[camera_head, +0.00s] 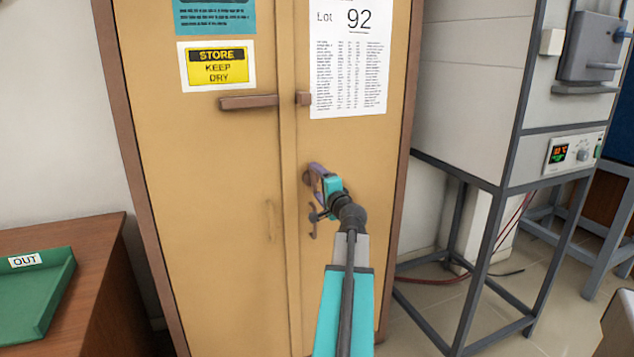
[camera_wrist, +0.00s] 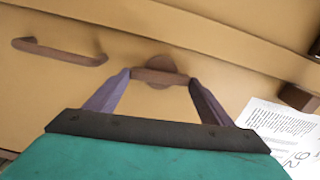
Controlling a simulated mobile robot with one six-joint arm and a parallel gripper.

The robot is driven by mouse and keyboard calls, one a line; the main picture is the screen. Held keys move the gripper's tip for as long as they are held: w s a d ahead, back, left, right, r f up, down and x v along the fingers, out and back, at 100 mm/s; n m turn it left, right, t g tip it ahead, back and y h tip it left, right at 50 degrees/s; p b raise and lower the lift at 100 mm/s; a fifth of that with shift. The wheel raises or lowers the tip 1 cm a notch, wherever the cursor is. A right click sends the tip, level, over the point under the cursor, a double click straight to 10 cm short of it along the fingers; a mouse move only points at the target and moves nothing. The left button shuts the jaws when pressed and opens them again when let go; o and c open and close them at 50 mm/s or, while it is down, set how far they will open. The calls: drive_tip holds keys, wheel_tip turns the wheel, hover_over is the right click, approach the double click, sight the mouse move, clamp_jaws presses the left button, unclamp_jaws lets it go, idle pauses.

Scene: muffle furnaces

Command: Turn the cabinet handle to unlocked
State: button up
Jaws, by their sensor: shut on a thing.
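The tan cabinet (camera_head: 215,200) has two tall doors with brown trim. The cabinet handle (camera_head: 307,179), a short brown bar on a round base, sits on the right door near the seam between the doors. It also shows in the wrist view (camera_wrist: 160,77), its bar spanning the gap between my fingertips. My gripper (camera_head: 317,177) is shut on this handle, one purple finger at each end of the bar. The gripper hides much of the handle in the head view, so I cannot tell the bar's angle on the door there.
A brown pull (camera_head: 313,222) is below the handle; it also shows in the wrist view (camera_wrist: 60,51). A brown bar (camera_head: 248,102) crosses the left door. A furnace on a metal stand (camera_head: 475,190) stands right. A green tray (camera_head: 58,290) sits on a wooden table left.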

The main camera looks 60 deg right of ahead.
drive_tip(key=shift+a+m, duration=0.1)
drive_tip(key=shift+m, duration=0.5)
drive_tip(key=o, duration=1)
drive_tip(key=shift+o, duration=0.2)
drive_tip(key=b+v, duration=0.5)
drive_tip(key=v, duration=0.6)
